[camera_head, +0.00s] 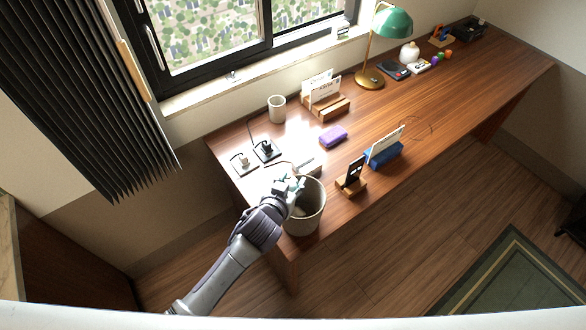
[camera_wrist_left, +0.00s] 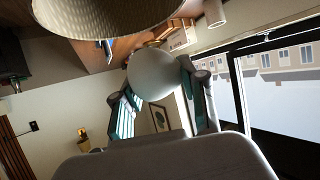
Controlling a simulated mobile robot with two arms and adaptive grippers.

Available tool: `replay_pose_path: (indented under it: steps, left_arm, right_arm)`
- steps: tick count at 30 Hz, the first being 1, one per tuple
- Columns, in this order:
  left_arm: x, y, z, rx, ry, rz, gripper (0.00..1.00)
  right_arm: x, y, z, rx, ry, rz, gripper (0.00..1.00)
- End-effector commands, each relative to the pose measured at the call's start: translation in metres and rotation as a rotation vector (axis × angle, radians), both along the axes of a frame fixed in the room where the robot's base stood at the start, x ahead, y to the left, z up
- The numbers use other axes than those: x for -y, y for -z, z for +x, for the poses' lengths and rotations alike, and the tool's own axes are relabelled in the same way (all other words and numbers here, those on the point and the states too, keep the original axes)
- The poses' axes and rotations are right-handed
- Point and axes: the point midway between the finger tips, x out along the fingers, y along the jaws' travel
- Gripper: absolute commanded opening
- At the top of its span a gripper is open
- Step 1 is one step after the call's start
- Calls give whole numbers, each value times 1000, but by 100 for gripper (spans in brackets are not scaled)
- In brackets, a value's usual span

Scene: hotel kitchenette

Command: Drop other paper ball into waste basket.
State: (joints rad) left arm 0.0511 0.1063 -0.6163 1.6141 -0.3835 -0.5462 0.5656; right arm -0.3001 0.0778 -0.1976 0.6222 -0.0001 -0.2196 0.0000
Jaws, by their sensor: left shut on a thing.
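The waste basket (camera_head: 313,218), pale and round with an open top, stands at the desk's near left corner. Its wall also shows at the top of the left wrist view (camera_wrist_left: 110,18). My left gripper (camera_head: 295,186) is at the basket's rim in the head view, over its left back side. In the left wrist view my left gripper (camera_wrist_left: 165,92) is shut on a round white paper ball (camera_wrist_left: 152,73), held between its two fingers. In the head view the fingers and arm hide part of the basket's opening, and I cannot make out the ball clearly. My right gripper is not in view.
The wooden desk (camera_head: 390,110) carries a phone on a stand (camera_head: 352,175), a blue card holder (camera_head: 385,153), a purple block (camera_head: 333,135), a white cup (camera_head: 277,109) and a green lamp (camera_head: 391,24). Black and white chargers lie behind the basket.

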Motion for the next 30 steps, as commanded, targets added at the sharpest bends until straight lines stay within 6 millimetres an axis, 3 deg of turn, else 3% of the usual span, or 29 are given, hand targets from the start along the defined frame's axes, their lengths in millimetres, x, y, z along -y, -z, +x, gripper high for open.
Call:
replay_pose_path:
  steps: [5,21,30]
  left_arm:
    - [10,2,8,3,21,5,31]
    - [9,57,7,4,19,4,31]
    - [9,58,7,3,19,5,31]
  right_arm:
    - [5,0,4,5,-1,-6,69]
    - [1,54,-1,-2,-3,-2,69]
    - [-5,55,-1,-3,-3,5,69]
